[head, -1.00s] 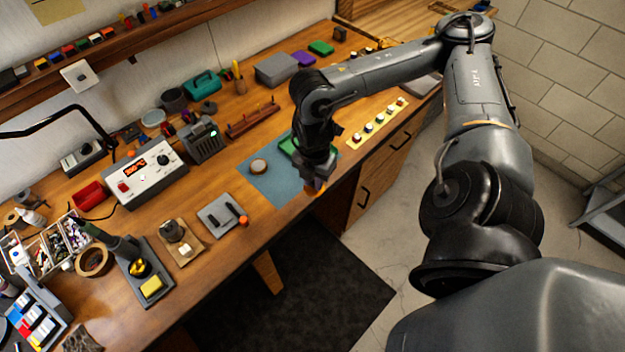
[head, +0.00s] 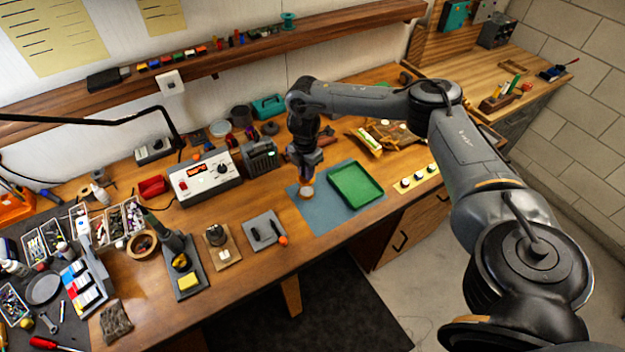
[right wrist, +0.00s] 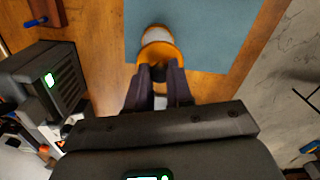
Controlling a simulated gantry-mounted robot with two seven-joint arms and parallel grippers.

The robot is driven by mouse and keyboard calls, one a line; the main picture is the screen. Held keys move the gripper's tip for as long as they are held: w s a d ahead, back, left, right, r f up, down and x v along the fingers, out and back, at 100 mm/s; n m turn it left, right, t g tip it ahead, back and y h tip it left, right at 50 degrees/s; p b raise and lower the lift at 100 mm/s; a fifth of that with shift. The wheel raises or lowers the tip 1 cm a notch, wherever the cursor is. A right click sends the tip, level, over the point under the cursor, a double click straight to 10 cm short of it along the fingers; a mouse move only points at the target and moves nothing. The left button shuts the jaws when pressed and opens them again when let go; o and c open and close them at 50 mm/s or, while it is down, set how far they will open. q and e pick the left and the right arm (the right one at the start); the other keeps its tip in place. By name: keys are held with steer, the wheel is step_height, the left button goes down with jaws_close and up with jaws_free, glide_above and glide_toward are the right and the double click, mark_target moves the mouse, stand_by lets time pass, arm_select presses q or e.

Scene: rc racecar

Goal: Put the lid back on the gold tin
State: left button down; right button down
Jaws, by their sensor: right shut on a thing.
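My right gripper (head: 306,172) points down over the left part of the blue mat (head: 322,214). It is shut on the gold lid, whose orange-gold face (right wrist: 160,52) shows just beyond the fingertips (right wrist: 160,72) in the right wrist view. The small round gold tin (head: 306,193) stands on the mat directly below the gripper. Its pale round top (right wrist: 156,32) shows just past the lid in the right wrist view, where the lid covers its near part. I cannot tell whether lid and tin touch. My left gripper is not in view.
A green tray (head: 356,185) lies right of the tin on the mat. A grey device with a green light (head: 259,157) stands to the left behind. A grey pad with black parts (head: 264,230) lies left of the mat. The mat's front part is clear.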

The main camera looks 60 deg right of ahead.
steer(key=shift+w+d+f, duration=0.1)
steer(key=shift+w, duration=0.1)
steer(key=shift+f+b, duration=0.4)
steer(key=shift+b, duration=0.25)
step_height(320, 180, down, 3)
steer(key=b, duration=0.3)
steer(key=shift+f+b, duration=0.15)
steer(key=shift+b, duration=0.15)
steer(key=shift+f, duration=0.95)
steer(key=shift+r+p, duration=0.1)
steer(key=shift+p, duration=0.35)
stand_by(0.9)
